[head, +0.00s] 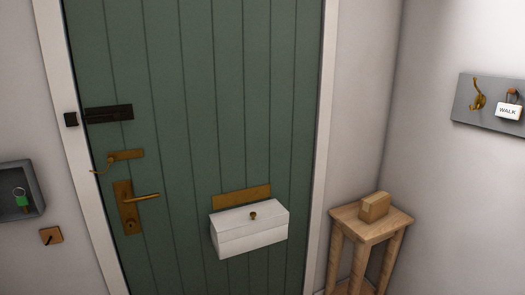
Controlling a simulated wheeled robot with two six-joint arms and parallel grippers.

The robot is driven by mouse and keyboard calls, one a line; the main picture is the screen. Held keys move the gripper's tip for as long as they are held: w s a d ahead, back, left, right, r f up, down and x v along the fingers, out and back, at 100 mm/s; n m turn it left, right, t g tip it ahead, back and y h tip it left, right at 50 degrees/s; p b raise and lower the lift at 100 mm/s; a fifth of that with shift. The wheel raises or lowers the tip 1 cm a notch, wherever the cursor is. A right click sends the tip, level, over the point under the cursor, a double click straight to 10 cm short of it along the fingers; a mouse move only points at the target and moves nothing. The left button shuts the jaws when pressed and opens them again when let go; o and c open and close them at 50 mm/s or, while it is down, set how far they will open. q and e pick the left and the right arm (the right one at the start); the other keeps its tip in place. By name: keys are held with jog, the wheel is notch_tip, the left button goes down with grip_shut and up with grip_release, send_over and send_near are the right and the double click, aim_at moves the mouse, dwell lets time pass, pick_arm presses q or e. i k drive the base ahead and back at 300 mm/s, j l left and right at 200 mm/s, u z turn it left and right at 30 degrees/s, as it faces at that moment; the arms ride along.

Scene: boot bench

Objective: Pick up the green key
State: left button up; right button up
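The green key (22,198) is in a dark grey wall box (38,187) at the left edge of the head view. It has a light ring at the top and a green body, and it hangs or rests upright against the box's back. The box's left side is cut off by the picture edge. Neither of my grippers is in view.
A green plank door (185,120) has a brass handle (140,198), a dark bolt (108,113) and a white letter box (249,230). A wooden switch plate (51,236) is below the wall box. A wooden stool (345,217) bears a wooden block (375,206). A hook board (462,98) is at right.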

aim_at(23, 201)
jog(key=u, duration=1.5)
